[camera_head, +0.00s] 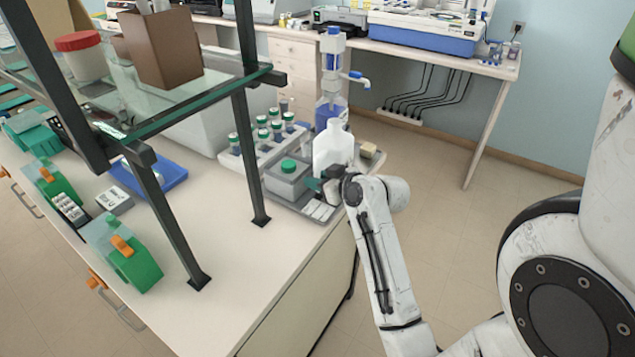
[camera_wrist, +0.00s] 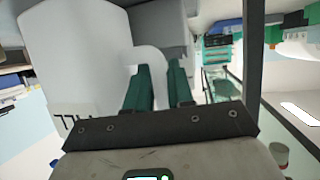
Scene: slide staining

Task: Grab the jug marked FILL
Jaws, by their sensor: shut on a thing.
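The white jug (camera_head: 333,148) stands upright at the near right end of the bench, in front of the blue-topped dispenser bottle. In the wrist view the jug (camera_wrist: 75,65) fills the upper left, and dark, partly cut-off, upside-down lettering shows on its lower part. My gripper (camera_head: 318,185) is low against the jug's near side in the head view. In the wrist view the two green fingers of my gripper (camera_wrist: 160,78) are shut on the jug's curved white handle. The full lettering is hidden.
A grey box with a green cap (camera_head: 288,176) sits just left of the jug on a grey tray. A rack of green-capped bottles (camera_head: 264,136) is behind it. The dispenser bottle (camera_head: 330,90) stands close behind. A glass shelf (camera_head: 165,95) on dark posts is at left.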

